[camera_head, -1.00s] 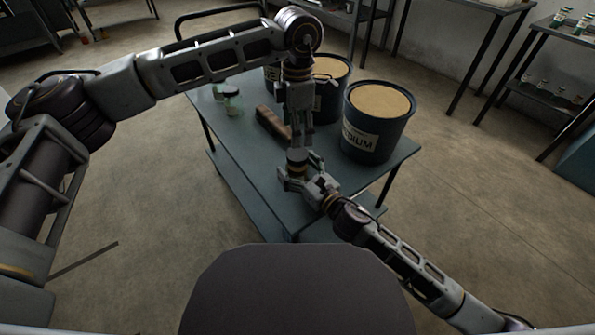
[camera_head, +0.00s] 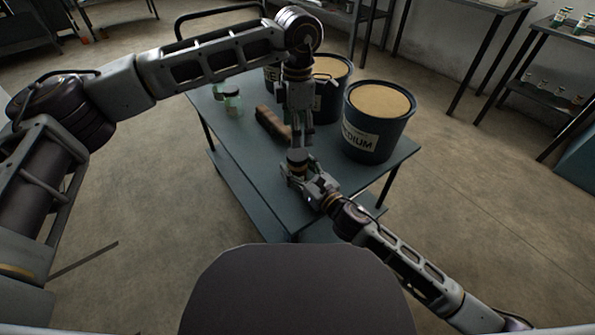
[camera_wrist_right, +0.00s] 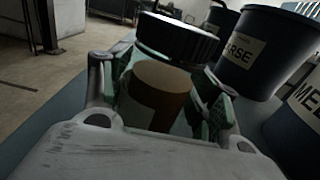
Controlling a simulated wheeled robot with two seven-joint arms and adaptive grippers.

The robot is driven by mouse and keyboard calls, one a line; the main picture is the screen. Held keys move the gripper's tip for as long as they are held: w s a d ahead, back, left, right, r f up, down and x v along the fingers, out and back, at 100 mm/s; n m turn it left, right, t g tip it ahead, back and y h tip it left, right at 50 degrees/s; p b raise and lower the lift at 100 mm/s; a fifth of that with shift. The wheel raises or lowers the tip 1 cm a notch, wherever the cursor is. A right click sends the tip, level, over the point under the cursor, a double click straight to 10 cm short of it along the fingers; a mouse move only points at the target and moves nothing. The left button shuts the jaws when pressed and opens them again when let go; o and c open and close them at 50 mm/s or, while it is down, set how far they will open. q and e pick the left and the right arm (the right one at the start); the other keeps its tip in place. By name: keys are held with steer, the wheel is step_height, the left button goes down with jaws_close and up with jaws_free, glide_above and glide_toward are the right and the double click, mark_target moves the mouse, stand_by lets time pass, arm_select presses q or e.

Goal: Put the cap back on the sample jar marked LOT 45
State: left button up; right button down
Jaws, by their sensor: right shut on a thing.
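In the right wrist view, my right gripper (camera_wrist_right: 160,112) is shut on a clear, greenish jar with brown contents (camera_wrist_right: 160,88). A black ridged cap (camera_wrist_right: 180,38) is at the top of this jar; I cannot tell whether it is fully seated. No lot mark is readable. In the head view, my right gripper (camera_head: 303,182) is over the near part of the table, and the jar is hidden among the gripper parts.
The blue-grey table (camera_head: 240,155) carries other small jars (camera_head: 231,99), a brown block (camera_head: 271,125) and dark tubs, the nearest a labelled one (camera_head: 378,122) right of my grippers. Shelving (camera_head: 550,85) stands at right. The table's left front is clear.

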mark_target(297, 153)
arm_select(q)
steer(key=shift+n, duration=2.2)
steer(key=shift+f, duration=0.15)
steer(key=shift+f, duration=3.9)
steer(key=shift+c, duration=0.3)
steer(key=c, duration=1)
steer(key=o, duration=1.2)
steer(key=shift+r, duration=0.2)
